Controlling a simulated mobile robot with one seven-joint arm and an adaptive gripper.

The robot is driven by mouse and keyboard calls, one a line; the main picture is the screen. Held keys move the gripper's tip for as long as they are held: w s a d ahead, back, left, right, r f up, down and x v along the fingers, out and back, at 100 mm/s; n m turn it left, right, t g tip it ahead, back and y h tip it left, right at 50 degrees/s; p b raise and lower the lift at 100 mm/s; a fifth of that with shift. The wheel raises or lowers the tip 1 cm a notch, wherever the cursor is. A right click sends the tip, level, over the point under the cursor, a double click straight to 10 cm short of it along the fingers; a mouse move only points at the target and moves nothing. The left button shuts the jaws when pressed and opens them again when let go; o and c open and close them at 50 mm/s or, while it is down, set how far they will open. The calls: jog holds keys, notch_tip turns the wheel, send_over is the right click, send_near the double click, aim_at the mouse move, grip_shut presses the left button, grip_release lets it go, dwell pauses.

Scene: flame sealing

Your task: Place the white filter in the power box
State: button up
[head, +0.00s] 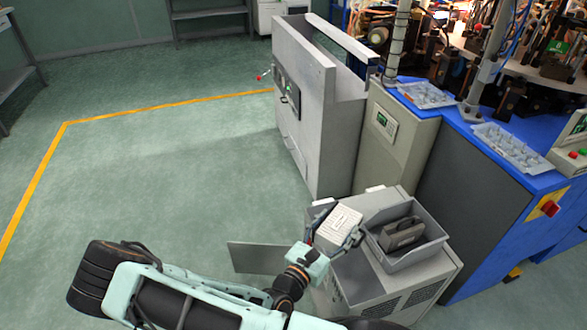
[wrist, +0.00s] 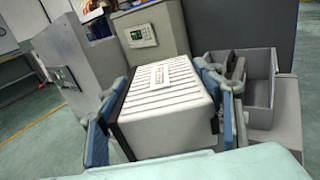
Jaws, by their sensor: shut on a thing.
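The white filter (head: 338,226) is a ribbed block with a label. My gripper (head: 336,222) is shut on it, one finger on each side, and holds it at the left of the grey bin. In the wrist view the filter (wrist: 168,95) fills the middle, tilted in the picture, between the blue finger pads of my gripper (wrist: 160,80). A low grey cabinet (head: 350,275) with vents stands beneath, and a panel like an open door (head: 256,257) shows at its left. I cannot tell for sure whether this cabinet is the power box; its inside is hidden.
A grey bin (head: 412,261) on the cabinet holds a dark grey block (head: 403,234). Behind stand a tall grey cabinet (head: 325,125) and a beige cabinet with a display (head: 402,150). A blue machine bench (head: 520,177) is at the right. The floor at left is clear.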

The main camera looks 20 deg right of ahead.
jog(key=w+a+r+n+t+y, duration=0.1)
jog(key=w+a+r, duration=0.3)
jog(key=a+r, duration=0.5)
jog(key=w+a+r+t, duration=0.1)
jog(key=w+a+r, duration=0.4)
jog(key=a+r, duration=0.4)
notch_tip(320, 180, up, 18)
jog(key=n+t+y+p, duration=0.4)
jog(key=y+p, duration=0.1)
jog(key=p, duration=1.9)
jog(key=shift+s+d+f+n, duration=0.2)
jog(key=shift+s+d+n, duration=0.05)
jog(key=shift+n, duration=0.05)
